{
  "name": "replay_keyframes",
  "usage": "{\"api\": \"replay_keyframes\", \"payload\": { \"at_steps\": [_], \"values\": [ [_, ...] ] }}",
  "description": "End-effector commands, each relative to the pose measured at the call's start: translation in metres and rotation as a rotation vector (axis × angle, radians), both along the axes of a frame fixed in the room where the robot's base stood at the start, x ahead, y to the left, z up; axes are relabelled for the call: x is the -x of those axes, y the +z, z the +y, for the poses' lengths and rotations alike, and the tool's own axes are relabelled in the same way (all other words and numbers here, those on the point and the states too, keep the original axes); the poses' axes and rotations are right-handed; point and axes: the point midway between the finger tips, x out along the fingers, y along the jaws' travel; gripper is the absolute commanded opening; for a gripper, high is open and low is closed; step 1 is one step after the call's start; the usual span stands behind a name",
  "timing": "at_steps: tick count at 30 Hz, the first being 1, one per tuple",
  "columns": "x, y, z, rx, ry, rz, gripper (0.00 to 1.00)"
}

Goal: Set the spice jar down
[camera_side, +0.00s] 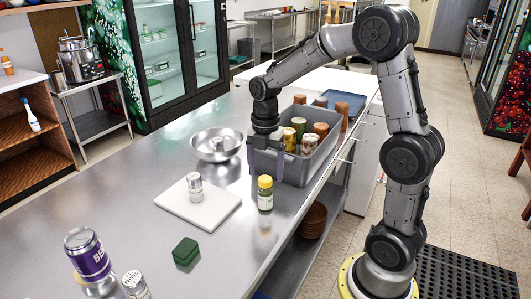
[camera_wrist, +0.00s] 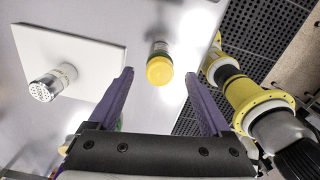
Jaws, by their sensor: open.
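A spice jar with a yellow lid and a greenish label (camera_side: 265,194) stands upright on the steel counter (camera_side: 225,258), just in front of the grey bin. In the wrist view the jar (camera_wrist: 159,70) shows lid-first, between the two purple fingertips in the picture. My gripper (camera_side: 266,174) points down above the jar, beside the bin's near end. Its fingers are spread, and in the wrist view my gripper (camera_wrist: 159,80) shows gaps on both sides of the lid. The jar appears free of the fingers.
The grey bin (camera_side: 325,158) behind holds several lidded jars. A white board (camera_side: 183,212) with a metal-topped shaker (camera_side: 195,187) lies to the left. A steel bowl (camera_side: 217,158), green box (camera_side: 185,251), purple can (camera_side: 87,253) and another shaker (camera_side: 135,285) stand on the counter.

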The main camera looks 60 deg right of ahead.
Motion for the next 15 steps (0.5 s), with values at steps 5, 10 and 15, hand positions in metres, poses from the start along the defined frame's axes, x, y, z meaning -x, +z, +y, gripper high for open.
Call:
{"api": "replay_keyframes", "payload": {
  "at_steps": [5, 10, 15],
  "values": [
    [-0.001, 0.035, 0.0, 0.002, 0.0, -0.003, 0.82],
    [0.0, 0.054, 0.0, 0.0, 0.0, -0.001, 0.82],
    [0.005, 0.065, 0.005, 0.004, -0.043, -0.014, 0.82]
  ]
}}
